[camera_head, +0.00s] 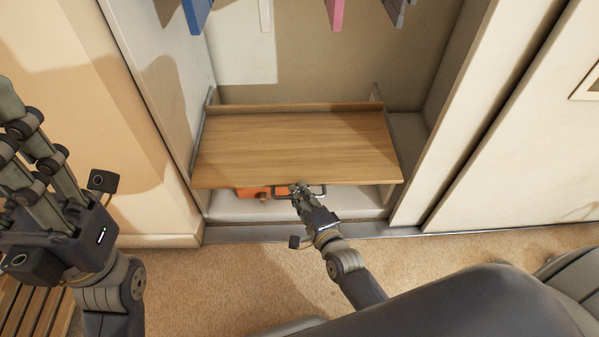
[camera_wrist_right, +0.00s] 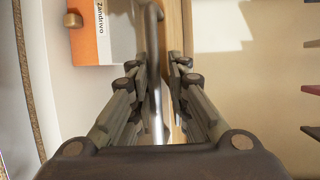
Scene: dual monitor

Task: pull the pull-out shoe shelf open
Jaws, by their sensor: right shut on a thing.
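The pull-out shoe shelf (camera_head: 295,145) is a flat wooden board low inside the open closet. A metal bar handle (camera_head: 318,191) is on its front edge, and the bar (camera_wrist_right: 155,40) also shows in the right wrist view. My right gripper (camera_head: 300,191) is shut on the handle; in the wrist view its fingers (camera_wrist_right: 160,78) lie on either side of the bar and partly hide it. My left gripper (camera_head: 32,135) is raised at the left, away from the shelf, with its fingers apart and nothing seen between them.
An orange box (camera_head: 251,192) is under the shelf, and its label shows in the wrist view (camera_wrist_right: 92,30). Blue, pink and grey items hang above. Closet walls flank the shelf, with a sliding door (camera_head: 530,140) at right. The carpet (camera_head: 240,285) in front is partly clear.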

